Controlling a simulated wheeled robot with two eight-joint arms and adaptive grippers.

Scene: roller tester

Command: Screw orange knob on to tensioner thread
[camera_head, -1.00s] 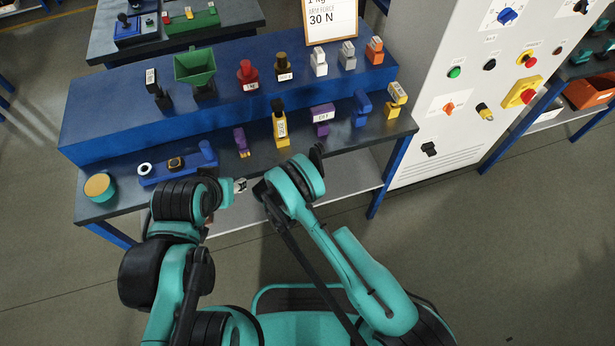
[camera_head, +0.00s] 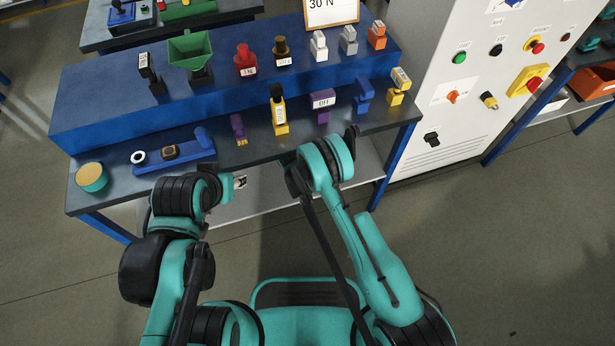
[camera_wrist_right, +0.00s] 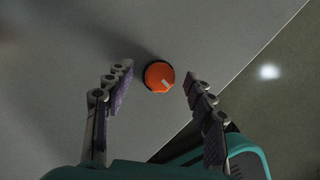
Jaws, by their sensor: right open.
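The orange knob (camera_wrist_right: 159,77), with a pale mark on its top, lies on a light grey surface in the right wrist view. My right gripper (camera_wrist_right: 157,76) is open, with one finger on each side of the knob in the picture; no contact shows. In the head view the right gripper is hidden behind its own arm, and I cannot make out the knob there. A small part of my left gripper (camera_head: 240,182) shows past its wrist at the table's front; its jaws are too small to read. I cannot single out the tensioner thread.
A blue fixture (camera_head: 190,157) with ring-shaped parts lies on the dark table (camera_head: 105,202), beside a teal round container (camera_head: 91,177). Several coloured devices stand along the table and the blue raised step (camera_head: 100,118). A white control cabinet (camera_head: 445,140) stands at right.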

